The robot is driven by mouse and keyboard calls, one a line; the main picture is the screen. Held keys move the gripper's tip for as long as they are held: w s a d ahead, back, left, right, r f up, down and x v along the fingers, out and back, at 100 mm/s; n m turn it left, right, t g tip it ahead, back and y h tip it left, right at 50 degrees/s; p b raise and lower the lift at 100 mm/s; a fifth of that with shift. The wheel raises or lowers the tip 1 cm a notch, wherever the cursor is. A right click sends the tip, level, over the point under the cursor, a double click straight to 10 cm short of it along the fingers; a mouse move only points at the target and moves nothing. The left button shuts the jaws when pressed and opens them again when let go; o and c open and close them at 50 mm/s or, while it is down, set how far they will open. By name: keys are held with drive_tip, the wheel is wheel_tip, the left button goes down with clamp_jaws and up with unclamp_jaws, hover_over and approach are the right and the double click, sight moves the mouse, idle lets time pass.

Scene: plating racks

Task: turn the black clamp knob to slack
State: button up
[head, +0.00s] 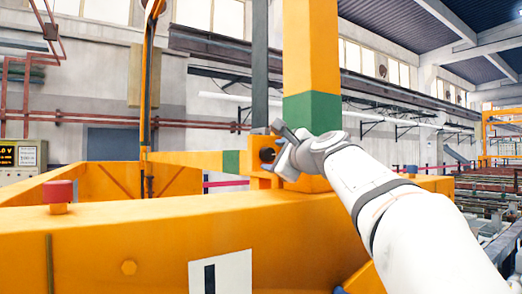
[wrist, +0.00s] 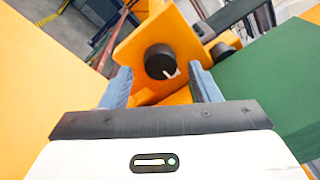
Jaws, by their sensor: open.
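The black clamp knob (wrist: 160,60) is round, with a white mark at its lower right in the wrist view. It sits on an orange bracket plate (wrist: 135,45). My gripper (wrist: 161,72) is open, with one blue-grey finger on each side of the knob in the picture. I cannot tell whether the fingertips reach past its face, and no contact shows. In the head view the knob (head: 267,155) is a small dark disc on the bracket, beside the orange and green post. My gripper (head: 280,146) is right at it and partly covers the bracket.
The orange post with a green band (head: 312,110) stands just behind my gripper. A wide orange beam (head: 130,235) crosses the foreground, with a red cap (head: 59,191) on its left. A second dark round part (wrist: 222,50) lies right of the bracket plate.

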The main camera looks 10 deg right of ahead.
drive_tip(key=shift+w+a+r, duration=0.1)
drive_tip(key=shift+w+a, duration=0.15)
drive_tip(key=shift+w, duration=0.25)
drive_tip(key=c, duration=1)
